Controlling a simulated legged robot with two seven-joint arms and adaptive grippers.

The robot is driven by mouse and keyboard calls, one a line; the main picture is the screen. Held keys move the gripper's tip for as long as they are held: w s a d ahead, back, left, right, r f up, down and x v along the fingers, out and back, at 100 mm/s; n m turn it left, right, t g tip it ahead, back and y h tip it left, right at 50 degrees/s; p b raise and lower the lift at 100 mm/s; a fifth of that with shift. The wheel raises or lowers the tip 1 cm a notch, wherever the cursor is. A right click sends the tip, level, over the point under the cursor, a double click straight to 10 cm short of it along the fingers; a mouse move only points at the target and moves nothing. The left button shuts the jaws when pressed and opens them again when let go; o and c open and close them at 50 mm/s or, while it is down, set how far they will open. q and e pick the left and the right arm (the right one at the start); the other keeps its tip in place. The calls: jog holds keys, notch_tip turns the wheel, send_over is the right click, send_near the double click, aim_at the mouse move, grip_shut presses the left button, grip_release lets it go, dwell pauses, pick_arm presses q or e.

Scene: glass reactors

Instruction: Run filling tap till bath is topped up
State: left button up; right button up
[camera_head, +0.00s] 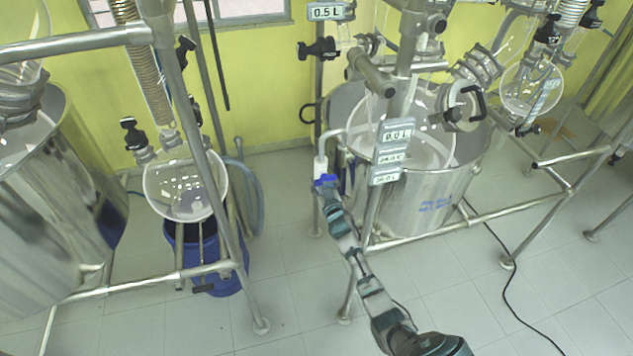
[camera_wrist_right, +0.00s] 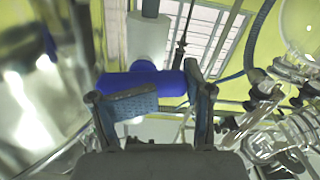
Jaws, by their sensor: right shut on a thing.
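The filling tap has a blue handle (camera_head: 326,181) below a white pipe at the left side of the steel bath (camera_head: 432,203). My right gripper (camera_head: 328,188) reaches up from below and is shut on the blue handle. In the right wrist view the handle (camera_wrist_right: 150,80) lies between the fingers of my gripper (camera_wrist_right: 150,105). The bath holds a round glass vessel, and its water level cannot be made out. Small displays (camera_head: 391,152) on the frame read about 0.0 L, a temperature, and a further litre figure. My left gripper is not in view.
Steel frame posts and rails (camera_head: 470,221) stand around the bath. Another steel bath (camera_head: 65,215) is at the left, with a blue bucket (camera_head: 220,278) beside it. A black cable (camera_head: 508,290) lies on the tiled floor. The floor at the front is mostly clear.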

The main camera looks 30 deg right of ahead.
jog(key=shift+o, duration=0.2)
jog(key=d+n, duration=0.1)
jog(key=n, duration=0.1)
jog(key=d+n, duration=0.1)
jog(key=n, duration=0.1)
jog(key=shift+s+r, duration=0.1)
jog(key=shift+r, duration=0.1)
jog(key=shift+o, duration=0.6)
jog(key=shift+r+n, duration=0.15)
jog(key=shift+n, duration=1.1)
jog(key=shift+r+n, duration=0.15)
jog(key=shift+n, duration=1.1)
jog(key=o, duration=1.5)
jog(key=shift+c, duration=0.2)
